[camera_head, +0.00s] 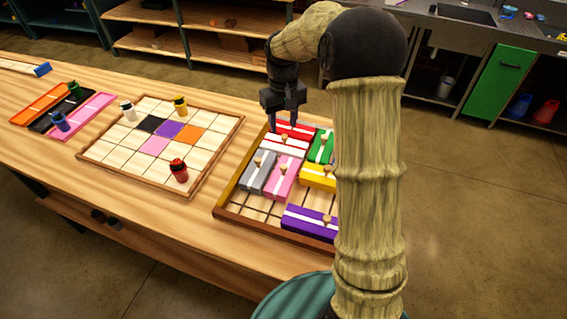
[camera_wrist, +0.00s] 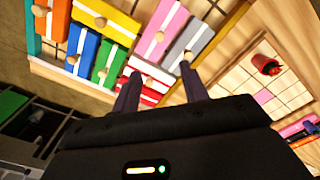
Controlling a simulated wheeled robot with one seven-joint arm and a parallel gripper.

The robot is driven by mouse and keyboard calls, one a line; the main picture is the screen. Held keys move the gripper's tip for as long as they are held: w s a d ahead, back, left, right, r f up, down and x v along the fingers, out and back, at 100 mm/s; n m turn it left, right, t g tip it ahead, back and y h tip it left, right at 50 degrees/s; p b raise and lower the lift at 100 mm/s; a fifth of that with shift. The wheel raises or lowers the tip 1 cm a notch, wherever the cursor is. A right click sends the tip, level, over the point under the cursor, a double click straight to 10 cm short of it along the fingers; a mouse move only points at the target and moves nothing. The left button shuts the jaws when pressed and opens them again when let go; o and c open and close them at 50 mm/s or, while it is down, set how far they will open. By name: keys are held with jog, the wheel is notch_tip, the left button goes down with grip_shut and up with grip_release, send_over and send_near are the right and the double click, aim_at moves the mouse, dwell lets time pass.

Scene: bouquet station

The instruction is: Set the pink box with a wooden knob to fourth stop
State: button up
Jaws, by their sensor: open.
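The pink box (camera_head: 283,178), with a white stripe and a round wooden knob, lies in a shallow wooden tray (camera_head: 228,187) with a grid floor. The grey box (camera_head: 258,173) is beside it on the left. In the wrist view the pink box (camera_wrist: 160,32) is at the top, beyond the fingers. My gripper (camera_head: 287,120) is open and empty above the tray's far end, near the red and white boxes and away from the pink box. It also shows at the bottom of the wrist view (camera_wrist: 160,88).
Red (camera_head: 294,131), green (camera_head: 321,147), yellow (camera_head: 318,177) and purple (camera_head: 311,223) boxes share the tray; my arm hides its right side. Bare grid (camera_head: 256,207) shows in front of the grey and pink boxes. A board (camera_head: 120,155) with small pots stands left.

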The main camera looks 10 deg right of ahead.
aim_at(283, 166)
notch_tip(283, 166, down, 17)
jog(key=p, duration=0.3)
jog(key=shift+f, duration=0.2)
jog(key=shift+c, duration=0.2)
grip_shut()
